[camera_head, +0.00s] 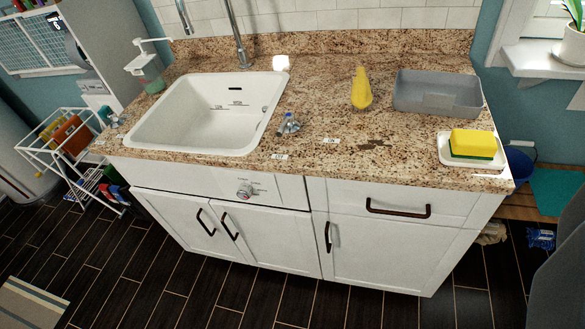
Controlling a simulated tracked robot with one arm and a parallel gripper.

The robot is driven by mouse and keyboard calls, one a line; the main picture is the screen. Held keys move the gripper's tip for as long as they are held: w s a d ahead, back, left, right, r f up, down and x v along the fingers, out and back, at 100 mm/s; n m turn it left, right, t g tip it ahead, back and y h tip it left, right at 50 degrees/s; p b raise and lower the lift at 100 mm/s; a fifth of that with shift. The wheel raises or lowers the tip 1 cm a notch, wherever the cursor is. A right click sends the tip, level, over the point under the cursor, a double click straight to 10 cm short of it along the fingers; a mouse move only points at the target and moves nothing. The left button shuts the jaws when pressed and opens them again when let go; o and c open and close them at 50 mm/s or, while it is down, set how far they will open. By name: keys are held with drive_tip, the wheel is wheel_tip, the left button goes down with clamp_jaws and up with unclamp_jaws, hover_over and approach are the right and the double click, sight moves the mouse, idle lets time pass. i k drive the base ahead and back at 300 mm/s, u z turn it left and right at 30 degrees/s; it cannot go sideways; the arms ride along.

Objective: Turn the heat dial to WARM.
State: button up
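The heat dial (244,192) is a small round knob on the white front panel below the sink, left of the middle of the picture. Small markings show around it, too small to read, so I cannot tell which setting it points to. My gripper is not in view, and nothing touches the dial.
The granite counter (330,115) holds a white sink (150,125), a yellow bottle-like object (361,90), a grey tray (400,92) and a sponge (473,144) on a dish. Dark handles (398,209) stick out below. A white rack (50,150) stands left. Floor in front is clear.

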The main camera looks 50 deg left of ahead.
sight(245, 191)
drive_tip(key=z, duration=2.05)
drive_tip(key=i, duration=0.1)
drive_tip(key=u, duration=3)
